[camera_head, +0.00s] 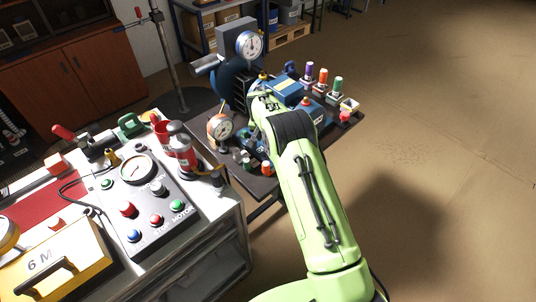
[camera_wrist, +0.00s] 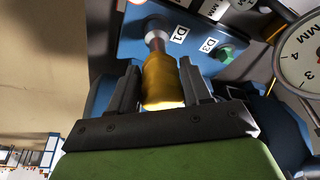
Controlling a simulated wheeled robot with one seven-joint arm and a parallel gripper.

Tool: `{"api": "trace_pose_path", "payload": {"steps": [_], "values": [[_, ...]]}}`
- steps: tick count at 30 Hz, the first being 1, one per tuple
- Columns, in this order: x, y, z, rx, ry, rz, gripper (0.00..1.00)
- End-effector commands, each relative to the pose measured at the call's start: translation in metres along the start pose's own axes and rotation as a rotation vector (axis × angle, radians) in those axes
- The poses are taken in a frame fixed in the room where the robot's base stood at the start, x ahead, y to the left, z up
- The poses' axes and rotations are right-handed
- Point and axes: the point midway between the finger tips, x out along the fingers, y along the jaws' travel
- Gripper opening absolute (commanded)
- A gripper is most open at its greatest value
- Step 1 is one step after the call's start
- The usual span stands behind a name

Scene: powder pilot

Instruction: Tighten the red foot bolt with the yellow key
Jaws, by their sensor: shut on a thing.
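In the wrist view my gripper (camera_wrist: 165,88) is shut on the yellow key (camera_wrist: 165,75), with one dark finger on each side of its body. The key's far end meets a dark reddish-brown round piece (camera_wrist: 155,38) on a blue panel, beside the label D1. I cannot tell whether that piece is the red foot bolt or part of the key. In the head view my green arm reaches to the crowded machine table, and its wrist hides much of the work spot. A red-topped piece (camera_head: 305,101) stands on a blue block right of the wrist.
A green knob (camera_wrist: 224,55) by label D3 and a dial gauge (camera_wrist: 304,58) are close to my gripper. Several coloured knobbed pieces stand at the table's right. A control panel (camera_head: 150,205) on a bench is at left. The floor at right is clear.

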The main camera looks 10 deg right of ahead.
Motion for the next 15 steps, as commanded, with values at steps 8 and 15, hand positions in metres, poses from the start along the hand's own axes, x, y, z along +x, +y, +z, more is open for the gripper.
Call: {"api": "trace_pose_path", "payload": {"steps": [8,15], "values": [[0.0008,0.0013,0.0013,-0.002,-0.006,0.003,0.78],[-0.0017,0.0012,0.0012,-0.004,-0.006,0.003,0.78]]}}
